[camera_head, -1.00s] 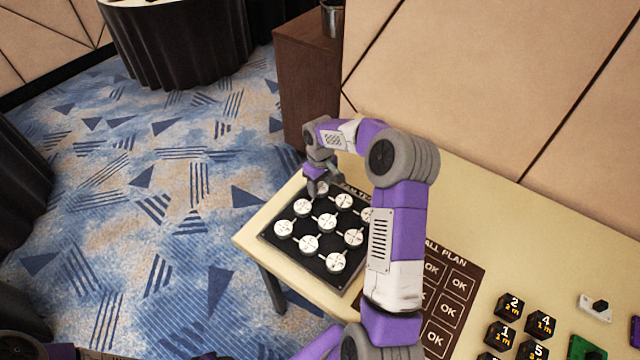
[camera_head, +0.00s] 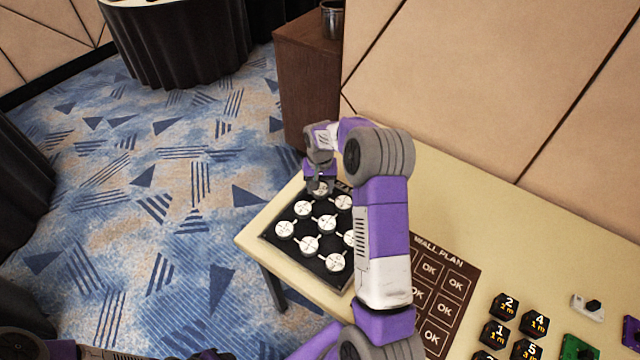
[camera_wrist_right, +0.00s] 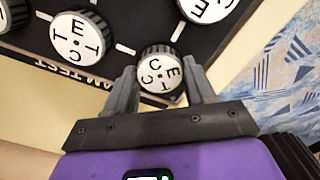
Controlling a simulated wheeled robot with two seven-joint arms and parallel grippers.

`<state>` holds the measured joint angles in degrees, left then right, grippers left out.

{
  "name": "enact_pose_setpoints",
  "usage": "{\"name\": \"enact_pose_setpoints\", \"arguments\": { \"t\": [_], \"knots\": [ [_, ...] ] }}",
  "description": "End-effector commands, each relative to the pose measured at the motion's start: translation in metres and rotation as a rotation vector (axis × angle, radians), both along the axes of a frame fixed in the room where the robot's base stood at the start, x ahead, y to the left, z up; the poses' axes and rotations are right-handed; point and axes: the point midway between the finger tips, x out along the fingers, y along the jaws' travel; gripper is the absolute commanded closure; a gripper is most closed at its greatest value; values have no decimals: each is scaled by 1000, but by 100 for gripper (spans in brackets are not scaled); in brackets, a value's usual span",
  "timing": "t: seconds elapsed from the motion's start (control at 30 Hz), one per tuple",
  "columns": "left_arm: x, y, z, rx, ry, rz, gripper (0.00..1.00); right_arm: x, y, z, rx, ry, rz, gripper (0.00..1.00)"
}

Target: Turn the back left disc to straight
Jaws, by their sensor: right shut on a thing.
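The black board (camera_head: 289,245) carries several white round discs with dark letters, set in rows. The back left disc (camera_head: 321,188) is at the board's far corner, partly covered by my right gripper (camera_head: 318,184). In the right wrist view this disc (camera_wrist_right: 158,68) sits between the two grey fingers of my right gripper (camera_wrist_right: 161,84), which is shut on its ridged rim. The letters on its face look tilted relative to the board's edge. My left gripper does not show clearly; only dark and purple arm parts are at the bottom left edge.
A neighbouring disc (camera_wrist_right: 78,38) stands close beside the held one, with a white line between. A brown wall plan sheet (camera_head: 452,262) lies to the right. Several black numbered cubes (camera_head: 507,305) are further right. My right arm covers the board's right side.

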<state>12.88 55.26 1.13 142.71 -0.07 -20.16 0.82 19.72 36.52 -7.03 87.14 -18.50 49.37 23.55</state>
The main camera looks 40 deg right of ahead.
Motion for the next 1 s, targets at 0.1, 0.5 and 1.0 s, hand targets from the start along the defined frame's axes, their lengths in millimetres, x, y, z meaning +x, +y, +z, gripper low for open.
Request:
{"name": "enact_pose_setpoints", "arguments": {
  "t": [0.1,0.5,1.0],
  "knots": [
    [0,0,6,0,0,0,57,0,0,2,-1,0,-111,76],
    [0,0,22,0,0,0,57,0,0,1,-1,1,-479,76],
    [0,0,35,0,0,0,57,0,0,1,-1,-1,-757,76]
  ]
}}
